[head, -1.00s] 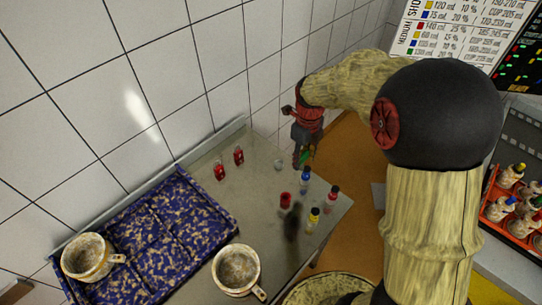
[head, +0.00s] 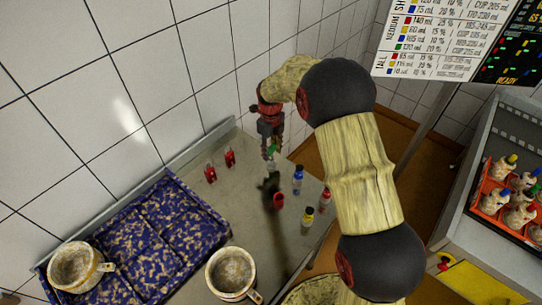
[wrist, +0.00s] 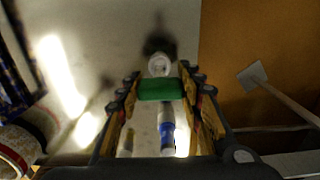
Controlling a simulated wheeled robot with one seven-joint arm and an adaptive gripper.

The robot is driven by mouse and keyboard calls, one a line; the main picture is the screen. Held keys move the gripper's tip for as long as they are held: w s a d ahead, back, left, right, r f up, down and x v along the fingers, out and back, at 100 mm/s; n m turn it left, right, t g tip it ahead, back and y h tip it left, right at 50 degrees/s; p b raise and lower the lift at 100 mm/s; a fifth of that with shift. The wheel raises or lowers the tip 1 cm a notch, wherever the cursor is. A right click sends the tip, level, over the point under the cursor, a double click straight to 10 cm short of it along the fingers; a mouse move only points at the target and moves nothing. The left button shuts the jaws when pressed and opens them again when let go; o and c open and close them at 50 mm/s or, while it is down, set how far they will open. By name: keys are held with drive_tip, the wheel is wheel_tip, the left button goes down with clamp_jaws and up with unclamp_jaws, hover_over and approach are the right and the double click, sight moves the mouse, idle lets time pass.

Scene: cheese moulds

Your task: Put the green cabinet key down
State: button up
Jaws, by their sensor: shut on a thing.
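The green cabinet key (head: 271,151) shows as a small green piece at the tips of my gripper (head: 271,146), above the far end of the grey table (head: 190,208). In the wrist view the green key (wrist: 160,89) lies crosswise between the two fingers of my gripper (wrist: 160,92), which are shut on it. Its lower part is hidden. A small whitish round thing (wrist: 159,65) stands on the table just beyond the key in the wrist view. I cannot tell the exact height of the key above the table.
A blue-capped bottle (head: 298,174), a red one (head: 278,201), a yellow-capped one (head: 308,216) and a red-capped one (head: 325,197) stand nearby. Two red items (head: 210,174) are left. A blue speckled tray (head: 140,240) and two mugs (head: 232,273) are nearer. The tiled wall is close behind.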

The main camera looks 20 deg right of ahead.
sight(271, 158)
drive_tip(key=shift+f+b, duration=0.3)
drive_tip(key=shift+f, duration=1.15)
drive_tip(key=shift+s, duration=0.1)
drive_tip(key=o, duration=1.2)
drive_tip(key=shift+f, duration=0.15)
drive_tip(key=shift+o, duration=0.2)
